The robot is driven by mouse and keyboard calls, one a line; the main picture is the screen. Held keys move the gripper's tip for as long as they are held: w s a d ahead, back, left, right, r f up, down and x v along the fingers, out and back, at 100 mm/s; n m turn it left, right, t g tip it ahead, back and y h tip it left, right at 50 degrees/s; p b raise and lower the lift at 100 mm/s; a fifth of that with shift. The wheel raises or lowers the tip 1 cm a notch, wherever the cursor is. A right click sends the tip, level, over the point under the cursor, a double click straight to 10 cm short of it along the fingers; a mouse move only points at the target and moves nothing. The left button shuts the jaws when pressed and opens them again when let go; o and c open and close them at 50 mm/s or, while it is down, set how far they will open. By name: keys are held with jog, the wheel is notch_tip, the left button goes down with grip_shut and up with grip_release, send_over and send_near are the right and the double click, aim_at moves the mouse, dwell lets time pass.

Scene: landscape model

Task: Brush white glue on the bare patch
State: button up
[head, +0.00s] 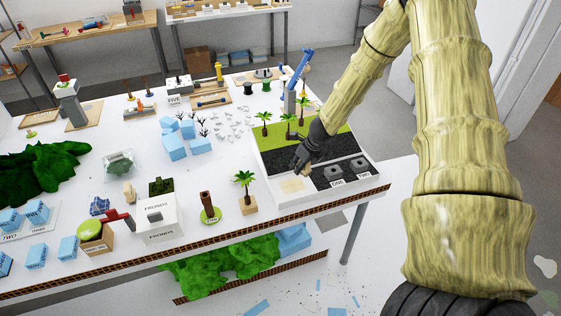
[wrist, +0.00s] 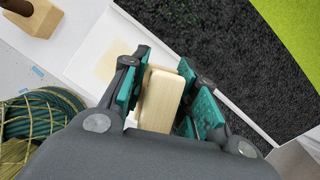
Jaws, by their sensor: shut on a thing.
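The bare patch is a pale beige area (head: 291,185) on the white front left part of the landscape board (head: 320,199). It also shows in the wrist view (wrist: 106,66), up and left of my fingers. My gripper (head: 299,165) is over the board, close to the patch and by the black ground strip (head: 275,161). In the wrist view my gripper (wrist: 165,95) is shut on a pale wooden block-like handle (wrist: 161,98). Its working end is hidden, and I cannot tell if it carries glue or touches anything.
Two dark wells (head: 336,182) with labels lie right of the patch. Small palms (head: 289,126) stand on the green strip behind. A palm on a wooden base (head: 248,204) stands left of the board. A white FRONDS box (head: 160,217) is further left.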

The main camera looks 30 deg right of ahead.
jog(key=shift+r+p, duration=1.3)
jog(key=shift+r, duration=0.35)
jog(key=shift+f, duration=0.1)
